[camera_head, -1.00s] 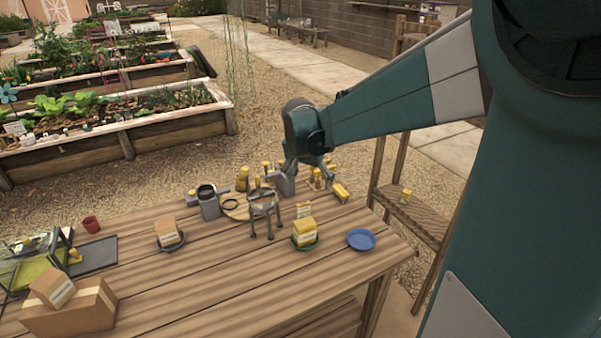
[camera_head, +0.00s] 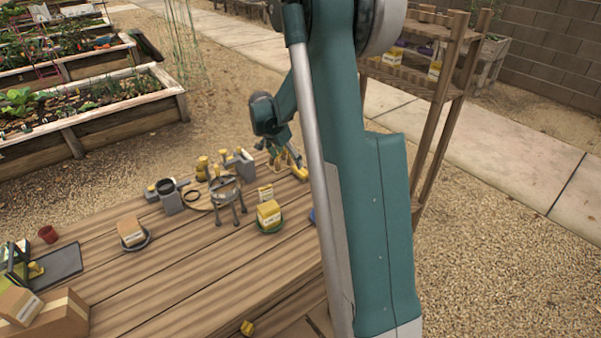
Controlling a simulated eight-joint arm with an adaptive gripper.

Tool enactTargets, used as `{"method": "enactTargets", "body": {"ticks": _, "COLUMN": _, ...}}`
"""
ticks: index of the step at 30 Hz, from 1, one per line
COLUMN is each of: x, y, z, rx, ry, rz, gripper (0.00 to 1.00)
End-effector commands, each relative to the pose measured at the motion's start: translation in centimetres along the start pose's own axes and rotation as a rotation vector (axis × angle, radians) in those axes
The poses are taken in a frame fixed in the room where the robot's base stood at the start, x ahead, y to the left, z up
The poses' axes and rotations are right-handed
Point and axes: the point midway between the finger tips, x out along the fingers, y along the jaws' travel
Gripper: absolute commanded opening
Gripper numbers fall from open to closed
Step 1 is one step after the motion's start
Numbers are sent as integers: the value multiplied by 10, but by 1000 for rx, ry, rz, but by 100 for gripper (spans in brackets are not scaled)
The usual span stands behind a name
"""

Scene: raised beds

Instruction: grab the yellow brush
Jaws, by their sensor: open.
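A yellow, elongated item (camera_head: 300,173) lies near the far right edge of the wooden table; it may be the yellow brush, but it is too small to tell. My gripper (camera_head: 282,152) is open above the table's far right part, pointing down, just to the upper left of this item. The fingertips are small and overlap the things behind them, so I cannot tell whether they touch anything. Another small yellow item (camera_head: 247,327) shows at the bottom of the view, near the table's front edge; its kind is unclear.
A wire-legged stand (camera_head: 228,190), a grey cup (camera_head: 171,196) and several yellow-topped items crowd the table's far side. A yellow box (camera_head: 268,212) sits on a green dish. Cardboard boxes (camera_head: 62,312) stand at front left.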

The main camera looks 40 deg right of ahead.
Motion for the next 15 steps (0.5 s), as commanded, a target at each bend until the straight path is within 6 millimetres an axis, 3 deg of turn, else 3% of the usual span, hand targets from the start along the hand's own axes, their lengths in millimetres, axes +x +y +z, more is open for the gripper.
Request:
{"method": "enactTargets", "body": {"ticks": 6, "x": 35, "y": -7, "z": -19, "rx": 87, "ry": 8, "rz": 42, "gripper": 72}}
{"method": "enactTargets", "body": {"ticks": 15, "x": 57, "y": -8, "z": -28, "rx": 138, "ry": 15, "rz": 65, "gripper": 72}}
